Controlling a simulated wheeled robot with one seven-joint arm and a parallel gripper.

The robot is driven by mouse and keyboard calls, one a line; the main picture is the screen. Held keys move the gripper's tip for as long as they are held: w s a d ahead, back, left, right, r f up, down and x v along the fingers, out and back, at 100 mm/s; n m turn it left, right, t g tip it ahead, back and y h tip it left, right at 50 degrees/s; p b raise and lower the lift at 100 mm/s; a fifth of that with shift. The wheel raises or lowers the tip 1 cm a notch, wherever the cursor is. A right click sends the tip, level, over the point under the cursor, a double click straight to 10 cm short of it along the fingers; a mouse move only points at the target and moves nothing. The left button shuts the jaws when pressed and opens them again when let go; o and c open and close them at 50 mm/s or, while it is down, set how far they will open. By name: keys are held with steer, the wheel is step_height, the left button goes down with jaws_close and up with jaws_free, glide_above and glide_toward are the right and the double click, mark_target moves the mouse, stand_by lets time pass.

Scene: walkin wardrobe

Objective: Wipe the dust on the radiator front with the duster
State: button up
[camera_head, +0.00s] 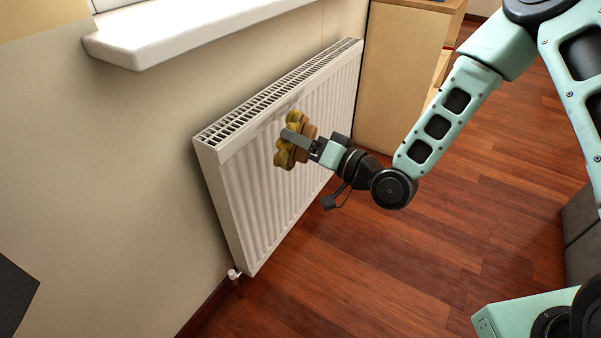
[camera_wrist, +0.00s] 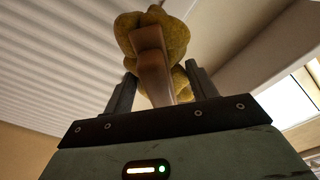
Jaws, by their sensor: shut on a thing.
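A white ribbed radiator (camera_head: 240,195) hangs on the beige wall; its ribbed front also fills the upper left of the wrist view (camera_wrist: 60,60). The duster (camera_head: 284,157) has a bumpy yellow-brown head and a brown handle, which shows in the wrist view (camera_wrist: 152,70). My gripper (camera_head: 303,140) is shut on the duster handle, with a finger on each side of it. The duster head is at the upper part of the radiator front; I cannot tell whether it touches. A faint greyish smudge (camera_head: 268,130) shows near the top of the front, partly hidden by the duster.
A white window sill (camera_head: 190,30) juts out above the radiator. A light wooden cabinet (camera_head: 400,80) stands just beyond the radiator's far end. A valve pipe (camera_head: 235,275) is at the near lower corner. The wooden floor (camera_head: 370,270) in front is clear.

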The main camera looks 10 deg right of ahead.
mark_target(305, 89)
steer(key=shift+s+a+f+t+b, duration=0.15)
steer(key=shift+s+f+t+b, duration=0.2)
steer(key=shift+f+t+b, duration=0.4)
steer(key=shift+a+r, duration=0.1)
steer(key=shift+r, duration=0.15)
steer(key=shift+s+a+f+x, duration=0.1)
steer(key=shift+x, duration=0.85)
steer(key=shift+s+a+f+x, duration=0.1)
steer(key=shift+x, duration=0.8)
steer(key=shift+s+a+f+x, duration=0.1)
steer(key=shift+x, duration=0.85)
steer(key=shift+b+x, duration=0.3)
steer(key=shift+x, duration=0.7)
steer(key=shift+f, duration=0.1)
steer(key=shift+w+d, duration=1.1)
steer(key=shift+w, duration=0.2)
steer(key=shift+w+d+b, duration=0.15)
steer(key=shift+w+d, duration=0.9)
steer(key=shift+w, duration=0.4)
steer(key=shift+w+d+b, duration=0.1)
steer(key=shift+w+d, duration=0.95)
steer(key=shift+w, duration=0.4)
steer(key=shift+w+d+b, duration=0.15)
steer(key=shift+w+d, duration=0.9)
steer(key=shift+w, duration=0.4)
steer(key=shift+w+d, duration=1.1)
steer(key=shift+w, duration=0.25)
steer(key=shift+w+d, duration=1.1)
steer(key=shift+w, duration=0.2)
steer(key=shift+a, duration=0.1)
